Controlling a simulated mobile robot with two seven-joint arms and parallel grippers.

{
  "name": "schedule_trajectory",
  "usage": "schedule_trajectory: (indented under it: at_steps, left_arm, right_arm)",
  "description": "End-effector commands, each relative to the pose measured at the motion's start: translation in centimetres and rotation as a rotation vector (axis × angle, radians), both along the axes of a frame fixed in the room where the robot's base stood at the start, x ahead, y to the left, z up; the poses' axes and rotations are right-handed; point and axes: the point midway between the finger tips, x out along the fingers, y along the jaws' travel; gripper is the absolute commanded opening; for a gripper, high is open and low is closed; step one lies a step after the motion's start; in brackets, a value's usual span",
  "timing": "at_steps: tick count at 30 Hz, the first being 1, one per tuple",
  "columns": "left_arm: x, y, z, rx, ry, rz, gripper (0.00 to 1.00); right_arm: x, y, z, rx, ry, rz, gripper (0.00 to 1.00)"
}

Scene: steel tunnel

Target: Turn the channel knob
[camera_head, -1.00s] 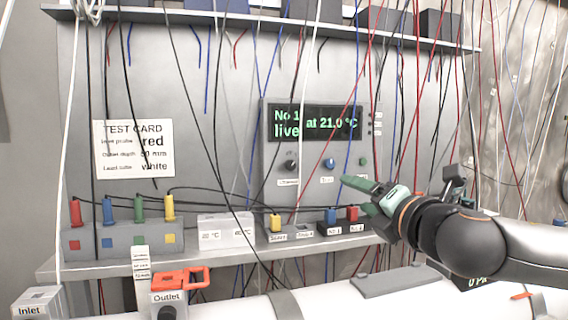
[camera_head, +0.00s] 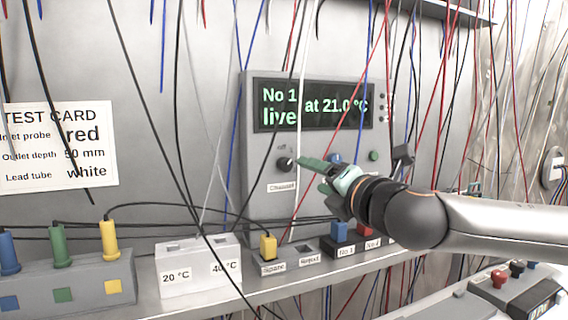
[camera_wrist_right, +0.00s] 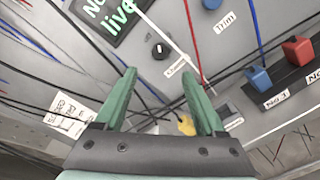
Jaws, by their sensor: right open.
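The channel knob (camera_head: 285,164) is a small black dial on the grey instrument panel, under the display (camera_head: 313,106) reading "No 1 live at 21.0 °C". A label sits below it. In the right wrist view the knob (camera_wrist_right: 160,50) shows beyond and above the fingertips, with a light pointer mark. My right gripper (camera_head: 318,167) is just right of the knob in the head view, with its green fingers pointing left. In the right wrist view the gripper (camera_wrist_right: 160,85) is open and empty, its fingers apart from the knob. My left gripper is not in view.
A blue knob (camera_head: 334,159) and a green button (camera_head: 373,155) sit right of the channel knob. Many thin wires hang in front of the panel. The shelf below holds a yellow plug (camera_head: 268,246), a white block (camera_head: 197,267) and a grey probe rack (camera_head: 117,291).

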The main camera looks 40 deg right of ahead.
Motion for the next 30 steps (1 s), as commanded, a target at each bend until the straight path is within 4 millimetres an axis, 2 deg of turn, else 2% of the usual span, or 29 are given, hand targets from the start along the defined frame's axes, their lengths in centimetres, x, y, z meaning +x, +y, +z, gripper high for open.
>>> schedule_trajectory:
  at_steps: [12,21,30]
  left_arm:
    - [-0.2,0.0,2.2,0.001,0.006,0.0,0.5]
    - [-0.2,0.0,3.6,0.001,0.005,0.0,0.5]
    - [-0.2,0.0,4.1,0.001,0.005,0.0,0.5]
  right_arm:
    - [4.7,-1.6,0.1,0.006,0.003,-0.002,0.72]
    - [7.1,-2.3,0.1,0.003,0.004,-0.002,0.72]
    - [8.7,-2.9,0.0,-0.001,0.003,-0.003,0.72]
